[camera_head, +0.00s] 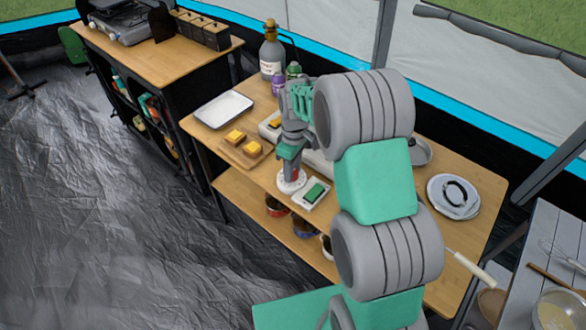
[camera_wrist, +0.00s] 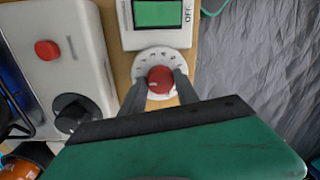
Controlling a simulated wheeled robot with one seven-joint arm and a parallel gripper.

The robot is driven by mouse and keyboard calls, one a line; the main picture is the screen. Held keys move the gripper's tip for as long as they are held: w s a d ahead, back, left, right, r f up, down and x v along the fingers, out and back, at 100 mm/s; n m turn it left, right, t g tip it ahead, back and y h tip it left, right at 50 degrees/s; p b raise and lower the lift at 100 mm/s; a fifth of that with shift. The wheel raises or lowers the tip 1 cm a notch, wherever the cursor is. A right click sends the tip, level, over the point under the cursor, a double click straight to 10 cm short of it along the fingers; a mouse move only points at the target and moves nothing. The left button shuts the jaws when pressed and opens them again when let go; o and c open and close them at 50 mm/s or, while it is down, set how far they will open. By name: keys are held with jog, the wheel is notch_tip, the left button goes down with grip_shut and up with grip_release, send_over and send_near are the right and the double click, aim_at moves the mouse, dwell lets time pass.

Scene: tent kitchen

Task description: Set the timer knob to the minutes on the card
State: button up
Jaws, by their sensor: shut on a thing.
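The timer is a white unit with a green panel (camera_wrist: 158,14) and the word OFF beside it; its round white dial (camera_wrist: 142,66) has marks too small to read. The red knob (camera_wrist: 160,84) sits in the middle of the dial. My gripper (camera_wrist: 160,80) is shut on the red knob, one dark finger on each side. In the head view my gripper (camera_head: 291,170) points down at the dial (camera_head: 291,187), and the green panel (camera_head: 314,193) lies just right of it. I cannot make out a card with minutes in either view.
A white appliance (camera_wrist: 50,80) with a red button (camera_wrist: 47,50) and a black knob (camera_wrist: 70,112) stands beside the timer. A board with yellow blocks (camera_head: 243,150), a white tray (camera_head: 222,109) and a large bottle (camera_head: 271,55) are to the left. Plates (camera_head: 453,197) lie right.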

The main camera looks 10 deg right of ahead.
grip_shut()
jog(key=shift+m, duration=0.4)
jog(key=m+b, duration=0.1)
jog(key=m, duration=0.2)
jog(key=shift+m, duration=0.4)
jog(key=m, duration=0.5)
jog(key=shift+b, duration=0.35)
jog(key=m, duration=0.5)
jog(key=shift+m+t, duration=0.4)
jog(key=shift+a+r+m+b, duration=0.1)
jog(key=shift+m+b, duration=0.2)
jog(key=shift+m, duration=2)
